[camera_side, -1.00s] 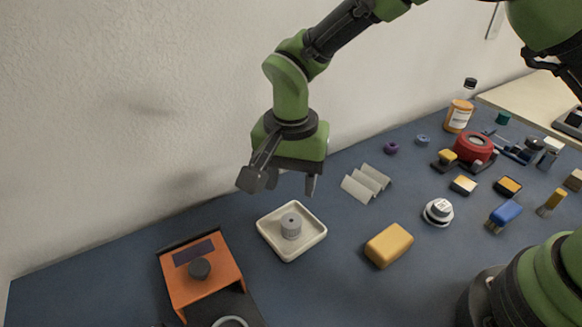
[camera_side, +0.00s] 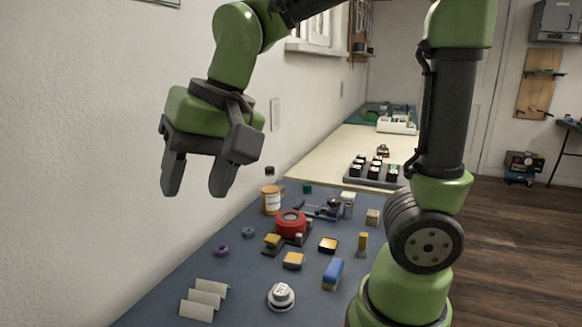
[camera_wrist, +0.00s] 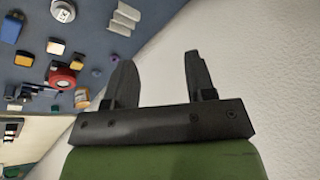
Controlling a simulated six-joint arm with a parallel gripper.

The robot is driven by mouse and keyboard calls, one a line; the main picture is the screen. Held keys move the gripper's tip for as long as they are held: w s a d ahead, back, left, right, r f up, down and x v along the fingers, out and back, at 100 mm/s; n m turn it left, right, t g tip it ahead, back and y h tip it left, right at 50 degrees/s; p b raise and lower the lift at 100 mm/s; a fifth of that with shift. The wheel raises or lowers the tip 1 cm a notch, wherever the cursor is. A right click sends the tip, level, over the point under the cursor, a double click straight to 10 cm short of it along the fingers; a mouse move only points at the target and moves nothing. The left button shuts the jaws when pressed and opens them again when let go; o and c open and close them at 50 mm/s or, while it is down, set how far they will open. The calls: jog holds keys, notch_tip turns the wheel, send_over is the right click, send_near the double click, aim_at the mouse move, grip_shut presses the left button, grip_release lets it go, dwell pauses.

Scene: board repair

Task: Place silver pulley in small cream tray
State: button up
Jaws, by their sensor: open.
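My gripper (camera_side: 197,186) is open and empty, raised high above the blue mat beside the wall. In the wrist view its two dark fingers (camera_wrist: 160,62) are spread apart with nothing between them and bare wall beyond. The silver pulley and the small cream tray are outside both current views. A second ago the side view showed a grey ribbed pulley standing upright inside the cream tray.
A pale bench (camera_side: 335,155) lies beyond.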

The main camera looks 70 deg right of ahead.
jog(key=s+d+r+n+t, duration=0.1)
jog(key=s+d+n+t, duration=0.1)
jog(key=s, duration=0.8)
jog(key=shift+d+t, duration=0.7)
jog(key=shift+d, duration=0.35)
